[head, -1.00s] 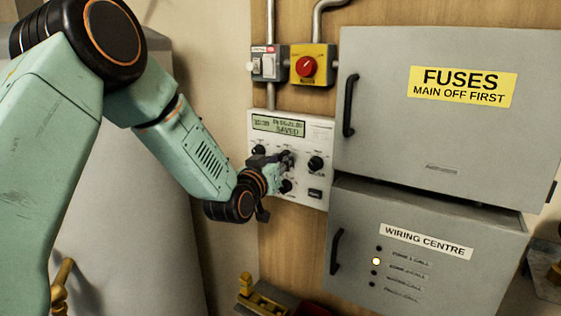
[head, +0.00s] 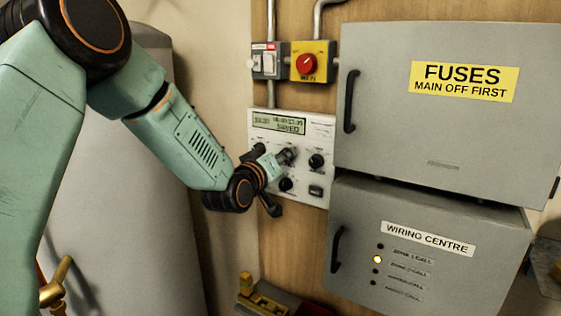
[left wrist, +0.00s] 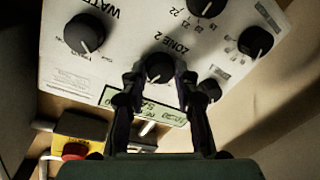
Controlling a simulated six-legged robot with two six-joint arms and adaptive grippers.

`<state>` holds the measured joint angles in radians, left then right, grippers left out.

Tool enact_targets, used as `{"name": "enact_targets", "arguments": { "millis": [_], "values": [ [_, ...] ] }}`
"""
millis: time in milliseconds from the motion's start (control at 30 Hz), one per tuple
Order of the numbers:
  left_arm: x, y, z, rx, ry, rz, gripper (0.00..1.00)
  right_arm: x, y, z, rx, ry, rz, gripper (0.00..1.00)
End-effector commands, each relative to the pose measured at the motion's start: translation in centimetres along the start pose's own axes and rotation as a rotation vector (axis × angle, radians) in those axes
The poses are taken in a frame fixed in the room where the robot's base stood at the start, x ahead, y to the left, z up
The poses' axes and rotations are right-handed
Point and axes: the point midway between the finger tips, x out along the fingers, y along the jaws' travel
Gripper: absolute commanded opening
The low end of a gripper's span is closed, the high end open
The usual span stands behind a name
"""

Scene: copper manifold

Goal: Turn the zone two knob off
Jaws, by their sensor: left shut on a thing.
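The white control panel (head: 322,135) is on the wooden wall, with black knobs and a green display (head: 279,124) whose lower line appears to read SAVED. The zone two knob (left wrist: 158,68) is black and round, beside its ZONE 2 lettering in the left wrist view. My left gripper (left wrist: 160,78) has a finger on either side of this knob and is shut on it. In the head view my left gripper (head: 287,156) reaches the panel's middle and mostly hides this knob. The knob's exact pointer setting is hard to read. My right gripper is not in view.
Another knob (head: 316,161) lies close to the right, and a lower knob (head: 285,184) sits below the gripper. The grey fuse box (head: 440,125) and wiring centre (head: 425,285) stand right; one yellow light is lit.

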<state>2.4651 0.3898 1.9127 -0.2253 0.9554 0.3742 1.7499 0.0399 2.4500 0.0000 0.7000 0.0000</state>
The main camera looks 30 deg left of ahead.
Motion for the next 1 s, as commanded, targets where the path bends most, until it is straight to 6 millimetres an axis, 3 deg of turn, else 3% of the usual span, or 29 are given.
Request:
{"name": "enact_targets", "arguments": {
  "millis": [1000],
  "values": [
    [0.1, -0.2, -0.4, -0.927, -0.119, -0.016, 0.0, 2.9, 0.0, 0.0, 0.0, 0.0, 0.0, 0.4]
  ]
}}
